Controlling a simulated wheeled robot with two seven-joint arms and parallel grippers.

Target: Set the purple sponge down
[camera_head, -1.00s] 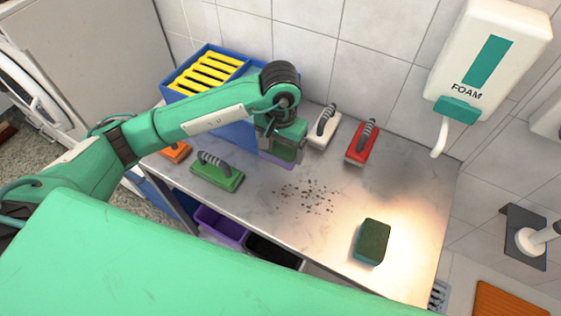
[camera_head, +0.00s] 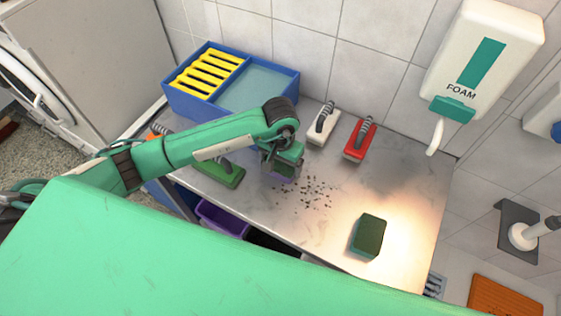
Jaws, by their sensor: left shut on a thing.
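My left gripper (camera_head: 281,163) reaches in from the left and points down over the middle of the metal counter (camera_head: 330,230). It is shut on the purple sponge (camera_head: 282,177), which has a dark green top and is largely hidden by the fingers. The sponge is low over the counter, just left of a patch of dark crumbs (camera_head: 308,193). I cannot tell whether it touches the surface. My right gripper is not in view.
A blue bin (camera_head: 190,104) with a yellow rack stands at the back left. White (camera_head: 324,129) and red (camera_head: 357,140) brushes lie behind the crumbs. A green brush (camera_head: 220,170) and part of an orange one lie left. A dark green sponge (camera_head: 369,235) lies right.

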